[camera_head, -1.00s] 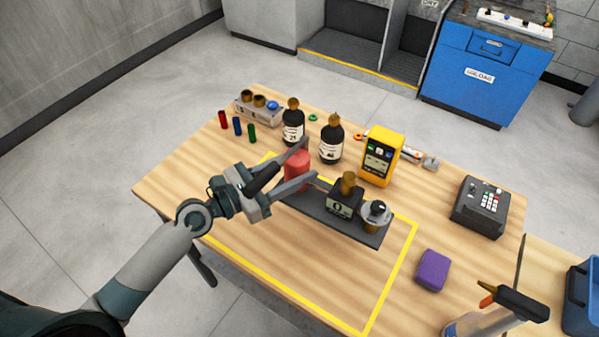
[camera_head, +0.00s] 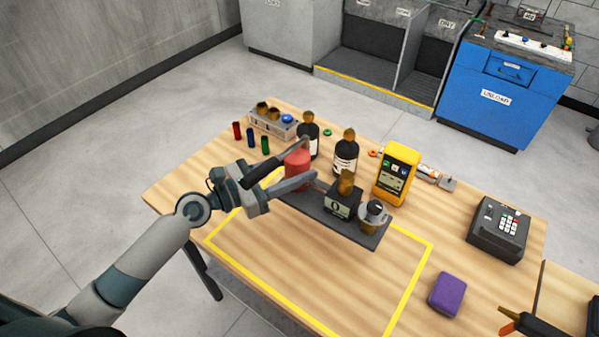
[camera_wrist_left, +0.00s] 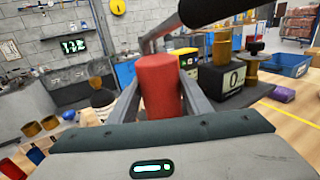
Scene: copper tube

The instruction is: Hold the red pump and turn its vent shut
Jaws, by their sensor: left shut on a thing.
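The red pump (camera_head: 298,172) has a red cylinder at the left end of a dark base plate (camera_head: 350,232). A black block with a "0" display (camera_head: 337,205) and a brass top (camera_head: 346,182) stands mid-plate. My left gripper (camera_head: 297,170) is shut on the red cylinder, one finger on each side; the cylinder (camera_wrist_left: 160,85) is upright between the fingers in the left wrist view.
Two dark bottles (camera_head: 346,155) and a yellow meter (camera_head: 396,175) stand close behind the pump. A keypad box (camera_head: 498,230) and a purple block (camera_head: 446,295) lie right. Yellow tape (camera_head: 408,300) outlines a mostly clear front area.

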